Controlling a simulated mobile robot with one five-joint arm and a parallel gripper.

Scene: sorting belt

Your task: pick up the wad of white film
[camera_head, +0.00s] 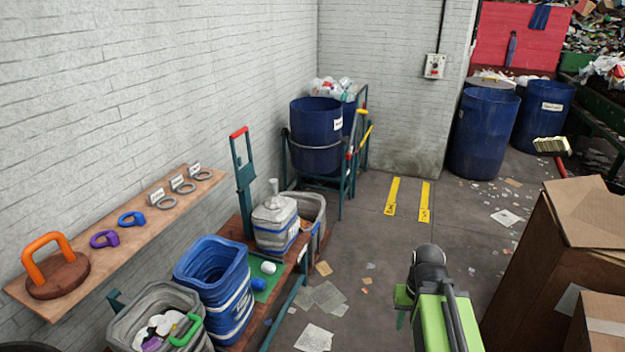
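A small white rounded lump (268,267) lies on a green mat (265,283) on the low bench, between the blue ribbed bin and the grey lidded container. It may be the wad of white film, but it is too small to tell. Other pale scraps (160,322) lie in the grey bin at the lower left. My green and black arm rises at the bottom right of centre, well to the right of the bench and apart from it. The fingers of my gripper do not show.
A blue bin (214,278), a grey bin (128,318) and a grey container (275,225) crowd the bench. Cardboard boxes (545,270) stand close right. Flat scraps (314,338) litter the otherwise open floor.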

